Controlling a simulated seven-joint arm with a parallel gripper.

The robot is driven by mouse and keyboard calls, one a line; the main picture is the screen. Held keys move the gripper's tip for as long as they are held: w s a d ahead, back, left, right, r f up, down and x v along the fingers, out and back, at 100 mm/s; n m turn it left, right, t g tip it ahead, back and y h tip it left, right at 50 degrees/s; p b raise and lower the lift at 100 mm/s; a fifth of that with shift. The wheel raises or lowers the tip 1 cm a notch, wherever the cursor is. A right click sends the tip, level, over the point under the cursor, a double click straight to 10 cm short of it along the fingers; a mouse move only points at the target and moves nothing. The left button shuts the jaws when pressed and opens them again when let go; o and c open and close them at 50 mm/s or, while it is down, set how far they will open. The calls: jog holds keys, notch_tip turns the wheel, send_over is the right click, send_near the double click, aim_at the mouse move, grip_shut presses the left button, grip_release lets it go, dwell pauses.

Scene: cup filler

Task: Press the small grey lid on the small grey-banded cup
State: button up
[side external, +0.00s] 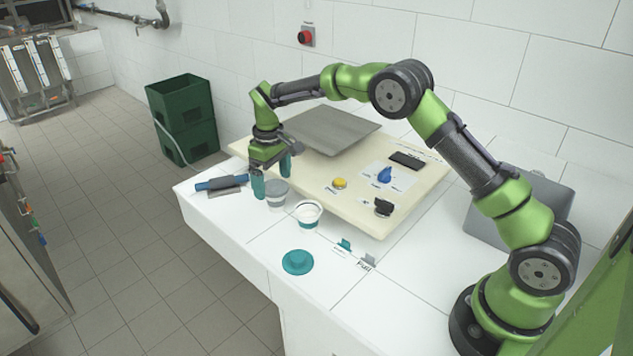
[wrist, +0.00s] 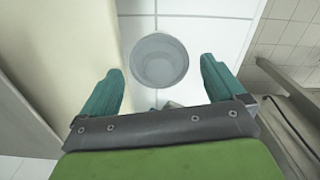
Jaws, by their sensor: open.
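The small grey-banded cup (side external: 276,196) stands on the white counter, just in front of and below my gripper (side external: 271,178). In the wrist view a round grey, open-looking vessel (wrist: 160,62), apparently this cup, lies ahead of the fingertips, roughly centred between them. My gripper (wrist: 160,90) is open, its two teal fingers apart with nothing held. A small greyish piece (wrist: 172,105) shows at the palm's edge, mostly hidden; I cannot tell whether it is the grey lid. I cannot make out the small grey lid for certain in either view.
A teal-banded cup (side external: 308,215) stands close right of the grey one. A teal lid (side external: 297,262) lies in front. A blue-handled scraper (side external: 220,183) lies left. A cream board (side external: 315,195) behind carries a yellow button (side external: 340,183) and black knob (side external: 383,207). The front counter is mostly clear.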

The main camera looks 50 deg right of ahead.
notch_tip(320, 180, up, 17)
dwell(0.6)
jog(key=s+r+m+t+y, duration=0.1)
jog(key=s+m+t, duration=0.5)
jog(key=s, duration=2.6)
jog(key=shift+a+t+y, duration=0.35)
jog(key=shift+t+y, duration=0.15)
jog(key=shift+t, duration=0.1)
